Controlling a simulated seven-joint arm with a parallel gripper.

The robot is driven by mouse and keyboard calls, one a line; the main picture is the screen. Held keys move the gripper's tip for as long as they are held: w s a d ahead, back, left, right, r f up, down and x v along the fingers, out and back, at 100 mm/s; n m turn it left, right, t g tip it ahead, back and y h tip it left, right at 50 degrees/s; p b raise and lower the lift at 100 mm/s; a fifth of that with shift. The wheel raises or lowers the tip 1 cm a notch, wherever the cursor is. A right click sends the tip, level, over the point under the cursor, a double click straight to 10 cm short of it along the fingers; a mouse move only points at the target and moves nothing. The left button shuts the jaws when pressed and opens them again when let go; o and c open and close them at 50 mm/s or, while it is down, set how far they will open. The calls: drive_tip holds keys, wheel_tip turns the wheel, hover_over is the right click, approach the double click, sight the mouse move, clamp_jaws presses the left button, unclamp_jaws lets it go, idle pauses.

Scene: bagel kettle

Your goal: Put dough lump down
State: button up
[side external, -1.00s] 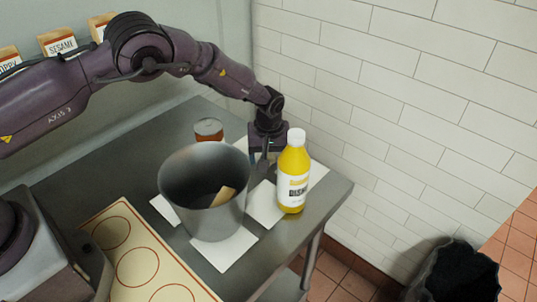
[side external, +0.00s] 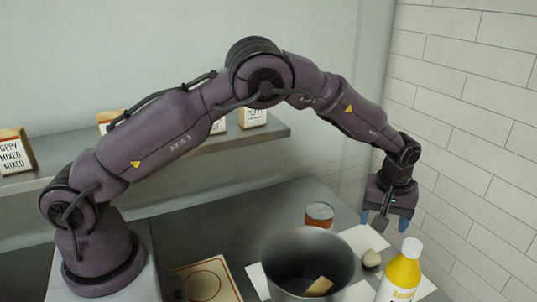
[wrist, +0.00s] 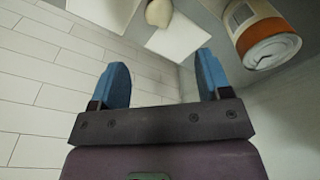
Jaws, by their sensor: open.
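A pale, rounded dough lump (side external: 371,258) rests at the white paper sheets on the grey table, between the metal pot and the yellow bottle. It also shows at the top edge of the wrist view (wrist: 159,12), partly cut off, beside a white sheet (wrist: 187,38). My gripper (side external: 387,221) is raised above the lump, apart from it, with its fingers pointing down. In the wrist view its two blue fingertips (wrist: 163,70) are spread wide with nothing between them.
The metal pot (side external: 280,262) holds a tan piece (side external: 319,286). A yellow bottle (side external: 403,272) stands close to the lump on the right. A can (side external: 319,215) stands behind the pot. A board with printed circles (side external: 232,292) lies at left. Tiled wall (side external: 480,110) bounds the right.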

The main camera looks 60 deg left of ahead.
drive_tip(key=s+a+r+m+t+h, duration=0.1)
drive_tip(key=s+a+r+m, duration=0.15)
drive_tip(key=s+r, duration=0.5)
drive_tip(key=s+a+r+m+t+h, duration=0.1)
drive_tip(key=s+a+r, duration=0.25)
drive_tip(key=r, duration=0.75)
drive_tip(key=s+a+r+m+t, duration=0.1)
drive_tip(key=s+m, duration=0.1)
drive_tip(key=s, duration=0.8)
drive_tip(key=s+a+r+m+t+y, duration=0.1)
drive_tip(key=s+r+m, duration=0.1)
drive_tip(key=s, duration=0.9)
drive_tip(key=shift+r+m+t, duration=0.3)
drive_tip(key=shift+m, duration=0.45)
